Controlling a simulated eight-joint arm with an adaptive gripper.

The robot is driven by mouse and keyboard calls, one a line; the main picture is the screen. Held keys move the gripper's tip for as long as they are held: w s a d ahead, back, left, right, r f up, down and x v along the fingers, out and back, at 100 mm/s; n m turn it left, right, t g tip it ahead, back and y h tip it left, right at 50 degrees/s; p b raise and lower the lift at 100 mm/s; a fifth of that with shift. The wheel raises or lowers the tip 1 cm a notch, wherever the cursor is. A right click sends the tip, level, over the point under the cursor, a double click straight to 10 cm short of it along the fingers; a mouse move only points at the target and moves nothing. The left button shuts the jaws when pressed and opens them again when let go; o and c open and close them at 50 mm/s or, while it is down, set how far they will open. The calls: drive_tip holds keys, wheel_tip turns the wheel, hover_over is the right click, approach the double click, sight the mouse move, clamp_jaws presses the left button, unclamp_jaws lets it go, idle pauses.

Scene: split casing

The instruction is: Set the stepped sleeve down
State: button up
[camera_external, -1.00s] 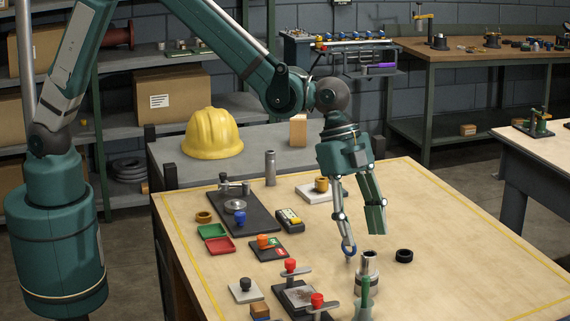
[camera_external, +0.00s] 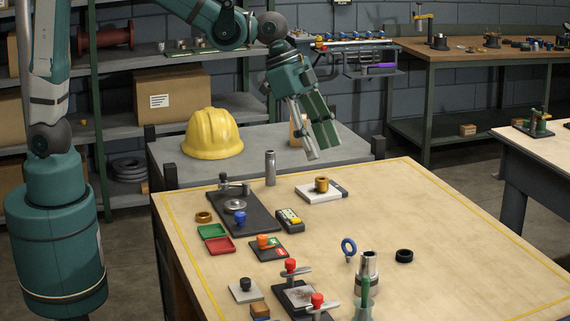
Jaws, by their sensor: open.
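My gripper (camera_external: 322,149) is raised above the far side of the workbench, with its two fingers apart and nothing seen between them. A silver, stepped-looking cylinder (camera_external: 368,266) stands upright at the near right of the bench; it may be the stepped sleeve, but I cannot tell for sure. Its lower part is partly hidden by a green tool. A brass stepped piece (camera_external: 322,184) sits on a white block (camera_external: 312,195) below my gripper. A blue ring (camera_external: 349,246) is upright just left of the silver cylinder. My gripper is well away from both cylinder and ring.
A black ring (camera_external: 404,256) lies right of the cylinder. A dark fixture plate (camera_external: 255,222), red tray (camera_external: 220,246) and green tray (camera_external: 212,231) are at left. Red-knobbed clamps (camera_external: 291,266) stand in front. A yellow helmet (camera_external: 212,134) rests behind. The bench's right side is clear.

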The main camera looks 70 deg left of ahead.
drive_tip(key=s+a+r+n+t, duration=0.1)
drive_tip(key=s+a+r+n, duration=0.15)
drive_tip(key=a, duration=0.45)
drive_tip(key=s+a+r+n+y, duration=0.1)
drive_tip(key=s+a+r, duration=0.1)
drive_tip(key=s+a, duration=0.35)
drive_tip(key=s+a+r+n+t, duration=0.1)
drive_tip(key=s+a+r+n, duration=0.1)
drive_tip(key=a, duration=0.7)
drive_tip(key=s+a+f+n+t+y, duration=0.1)
drive_tip(key=s+a+n, duration=0.4)
drive_tip(key=s+a, duration=0.9)
drive_tip(key=shift+s+a+f+t+y, duration=0.25)
drive_tip(key=shift+f+t+y, duration=0.15)
drive_tip(key=shift+f+y, duration=0.5)
